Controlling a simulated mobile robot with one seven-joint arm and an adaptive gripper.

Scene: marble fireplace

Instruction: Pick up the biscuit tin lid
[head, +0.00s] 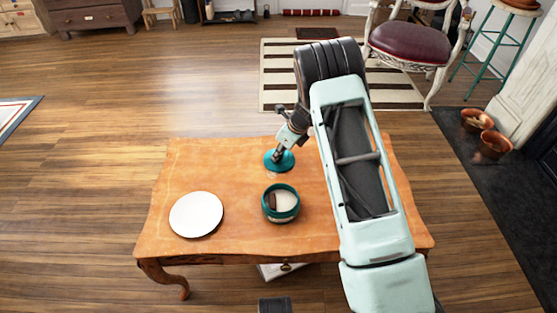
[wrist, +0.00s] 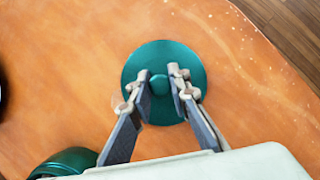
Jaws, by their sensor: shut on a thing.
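The biscuit tin lid (head: 271,163) is a round teal disc with a small knob, near the far edge of the wooden table. It also shows in the wrist view (wrist: 164,55), knob up. My gripper (head: 277,158) is over the lid, and in the wrist view my gripper (wrist: 160,85) has its two fingers on either side of the knob, shut on it. Whether the lid touches the table is hard to tell. The open biscuit tin (head: 268,212), teal with a pale and brown inside, stands nearer; its rim shows in the wrist view (wrist: 65,160).
A white plate (head: 196,214) lies on the left of the wooden table (head: 235,243). My arm spans the table's right side. A chair (head: 415,45) and a striped rug (head: 280,75) are beyond. The table between plate and tin is bare.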

